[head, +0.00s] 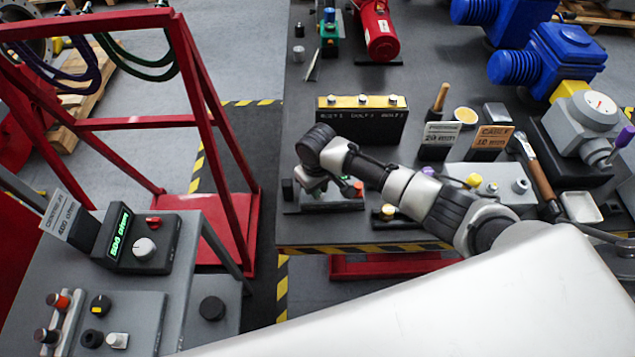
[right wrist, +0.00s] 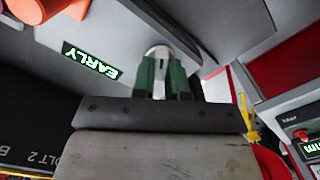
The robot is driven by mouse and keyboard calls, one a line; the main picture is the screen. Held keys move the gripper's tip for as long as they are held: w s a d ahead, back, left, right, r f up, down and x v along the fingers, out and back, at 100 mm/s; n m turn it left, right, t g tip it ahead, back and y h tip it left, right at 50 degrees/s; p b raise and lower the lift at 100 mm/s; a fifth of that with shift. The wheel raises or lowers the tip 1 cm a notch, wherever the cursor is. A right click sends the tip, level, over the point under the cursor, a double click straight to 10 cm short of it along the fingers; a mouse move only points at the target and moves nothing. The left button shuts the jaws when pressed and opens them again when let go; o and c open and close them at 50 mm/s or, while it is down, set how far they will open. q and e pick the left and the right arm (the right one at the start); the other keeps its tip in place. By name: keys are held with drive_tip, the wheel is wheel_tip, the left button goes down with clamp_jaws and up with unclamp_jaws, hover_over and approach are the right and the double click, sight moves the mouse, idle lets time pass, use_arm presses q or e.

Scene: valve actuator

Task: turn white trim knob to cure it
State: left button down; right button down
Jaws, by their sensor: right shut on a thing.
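My right gripper (head: 314,187) reaches down at the left part of the dark table. In the right wrist view its green fingers (right wrist: 165,78) are shut on a small white knob (right wrist: 158,51) on a grey panel. Only the knob's top shows; the fingers hide the rest. On this panel a display (right wrist: 91,60) reads EARLY in green letters. In the head view the panel's unit (head: 335,200) is partly hidden under the gripper. Another white knob (head: 145,248) stands on the grey console at left, beside a green display (head: 120,235) that seems to read 500 ohm. My left gripper is not in view.
An orange button (head: 358,187) sits close right of the gripper; orange parts (right wrist: 50,10) also show in the wrist view. A black block with yellow top (head: 362,103) stands behind. Signs (head: 440,136), tools and a grey valve actuator (head: 583,120) crowd the right side.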

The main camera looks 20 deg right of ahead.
drive_tip(key=shift+n+p, duration=0.3)
drive_tip(key=shift+n, duration=0.8)
drive_tip(key=shift+a, duration=0.1)
drive_tip(key=c, duration=1.1)
unclamp_jaws()
drive_tip(key=shift+c, duration=0.2)
wheel_tip(320, 180, up, 11)
drive_tip(key=b, duration=0.1)
drive_tip(key=shift+b, duration=0.4)
drive_tip(key=shift+f, duration=0.1)
